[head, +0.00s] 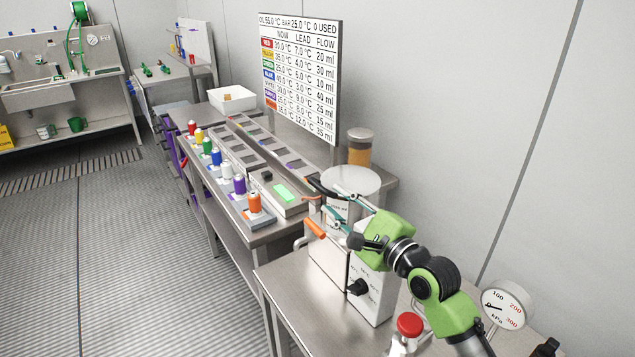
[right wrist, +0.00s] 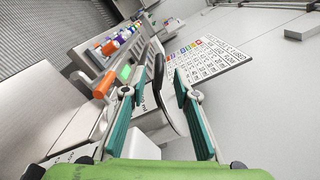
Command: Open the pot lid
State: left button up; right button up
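A dark curved handle (head: 321,187) shows at the lid's left side. The lid looks shut. My right gripper (head: 345,208) is at the near side of the lid, its teal fingers apart. In the right wrist view its fingers (right wrist: 160,82) are spread, and a dark-edged pale round part (right wrist: 174,105), seemingly the lid, shows between them. Contact cannot be told. My left gripper is out of view.
An orange-handled lever (head: 314,228) sticks out left of the pot. Several coloured bottles (head: 239,185) line the bench; a sign (head: 299,77) stands behind.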

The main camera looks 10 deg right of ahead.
aim_at(322, 190)
jog(key=x, duration=0.3)
jog(key=p+x, duration=0.1)
jog(key=x, duration=0.2)
jog(key=shift+w+d+f, duration=0.1)
jog(key=shift+w, duration=0.3)
jog(key=shift+w+a, duration=0.35)
jog(key=shift+w, duration=0.2)
jog(key=shift+w+a, duration=0.1)
jog(key=shift+w, duration=0.2)
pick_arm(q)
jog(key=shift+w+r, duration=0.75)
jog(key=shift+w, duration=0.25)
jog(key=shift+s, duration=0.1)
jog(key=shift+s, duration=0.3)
pick_arm(e)
grip_shut()
